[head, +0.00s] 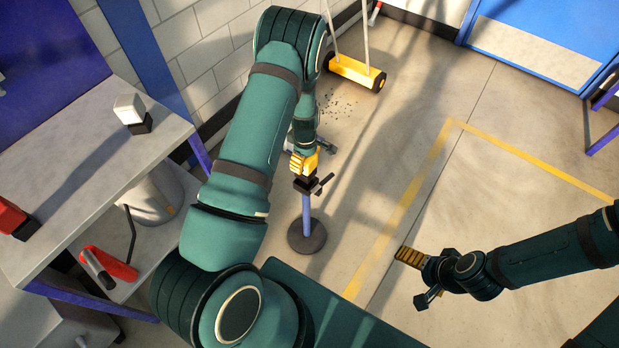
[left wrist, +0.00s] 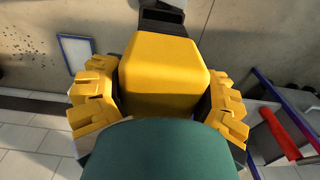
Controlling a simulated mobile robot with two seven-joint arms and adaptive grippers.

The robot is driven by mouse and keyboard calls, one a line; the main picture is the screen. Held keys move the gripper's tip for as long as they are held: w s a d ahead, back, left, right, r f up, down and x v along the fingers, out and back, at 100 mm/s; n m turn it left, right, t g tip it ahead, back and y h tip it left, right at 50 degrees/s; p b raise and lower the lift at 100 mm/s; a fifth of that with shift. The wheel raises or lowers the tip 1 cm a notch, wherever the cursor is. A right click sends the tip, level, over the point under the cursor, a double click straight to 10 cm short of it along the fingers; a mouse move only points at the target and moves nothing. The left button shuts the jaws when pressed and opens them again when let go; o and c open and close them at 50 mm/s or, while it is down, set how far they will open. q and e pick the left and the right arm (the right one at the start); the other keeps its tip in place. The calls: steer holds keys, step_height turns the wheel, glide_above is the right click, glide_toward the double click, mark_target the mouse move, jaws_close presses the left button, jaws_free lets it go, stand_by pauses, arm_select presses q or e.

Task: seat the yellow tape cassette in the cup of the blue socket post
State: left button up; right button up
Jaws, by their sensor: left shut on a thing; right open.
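My left gripper (head: 303,163) is shut on the yellow tape cassette (left wrist: 165,70), a rounded yellow block between its yellow finger pads in the left wrist view. In the head view the cassette (head: 312,160) is partly hidden by the fingers. The blue socket post (head: 306,212) stands upright on a round dark base, with a dark cup (head: 304,186) and a side handle at its top. The cassette is right over or at the cup; I cannot tell whether they touch. My right gripper (head: 410,257) is open and empty, off to the right above the floor.
A yellow sweeper (head: 355,72) stands by the wall near dark specks on the floor. At left, a grey table (head: 75,150) carries a white-and-black block (head: 130,112). A red tool (head: 108,264) lies on its lower shelf. The floor right of the post is clear.

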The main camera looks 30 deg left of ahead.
arm_select(q)
steer(key=shift+f+b, duration=0.7)
steer(key=shift+f, duration=2.9)
steer(key=o, duration=0.9)
steer(key=shift+f, duration=0.2)
steer(key=shift+c, duration=0.2)
steer(key=o, duration=0.5)
steer(key=shift+c, duration=0.2)
steer(key=shift+r, duration=0.1)
